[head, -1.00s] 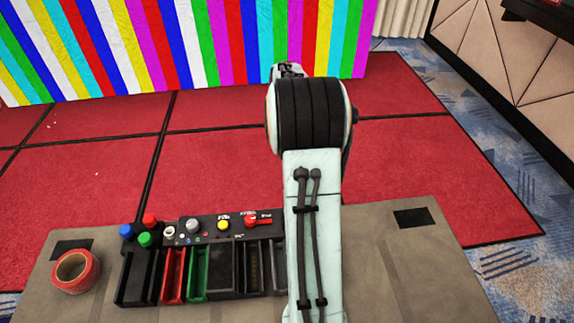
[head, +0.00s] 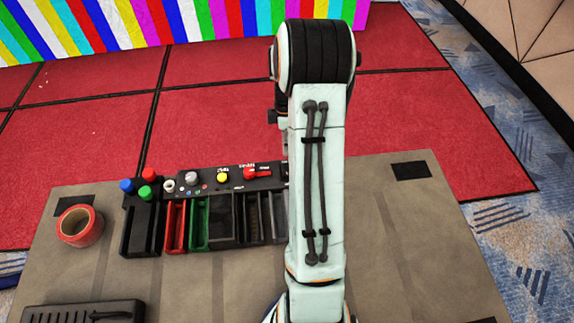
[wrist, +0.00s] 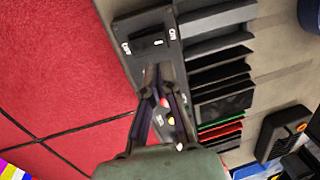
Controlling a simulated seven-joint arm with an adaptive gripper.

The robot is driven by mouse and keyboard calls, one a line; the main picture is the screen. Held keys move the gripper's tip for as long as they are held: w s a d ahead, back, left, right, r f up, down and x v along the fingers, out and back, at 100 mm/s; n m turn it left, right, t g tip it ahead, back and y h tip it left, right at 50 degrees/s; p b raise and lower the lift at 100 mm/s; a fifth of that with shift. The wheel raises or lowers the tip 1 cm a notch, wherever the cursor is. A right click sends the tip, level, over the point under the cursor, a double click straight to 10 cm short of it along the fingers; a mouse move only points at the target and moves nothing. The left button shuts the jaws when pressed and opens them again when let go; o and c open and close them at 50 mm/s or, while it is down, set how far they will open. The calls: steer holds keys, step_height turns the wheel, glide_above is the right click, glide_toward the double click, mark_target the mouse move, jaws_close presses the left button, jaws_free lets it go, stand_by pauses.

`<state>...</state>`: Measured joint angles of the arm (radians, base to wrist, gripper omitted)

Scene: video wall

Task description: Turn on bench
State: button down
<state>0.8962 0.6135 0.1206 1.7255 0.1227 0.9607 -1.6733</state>
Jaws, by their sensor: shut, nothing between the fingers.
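The bench is a black control panel (head: 235,183) on the table in the head view, with a grey knob (head: 191,178), a yellow button (head: 222,177) and a red switch (head: 252,174). My arm hides its right end. In the wrist view the panel's end (wrist: 122,30) carries a black rocker switch (wrist: 147,43) between two white labels, the upper one seeming to read "ON". My gripper (wrist: 158,72) is shut and empty over the panel, its tips just below the rocker in the picture. I cannot tell whether they touch the panel. The head view hides my gripper behind the arm.
Open trays (head: 174,226) line the panel's near side. Blue, green and red caps (head: 148,174) stand at its left end. A red tape roll (head: 80,226) and a black case (head: 82,312) lie left. The table (head: 410,230) is clear at right. A striped wall stands behind.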

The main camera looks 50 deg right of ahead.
steer(key=f, duration=0.7)
steer(key=shift+s+a, duration=0.35)
steer(key=shift+a, duration=0.05)
steer(key=shift+s+a+f, duration=0.1)
steer(key=shift+f, duration=0.1)
steer(key=shift+w+d+r, duration=0.25)
steer(key=shift+w+d, duration=0.3)
steer(key=shift+d, duration=0.05)
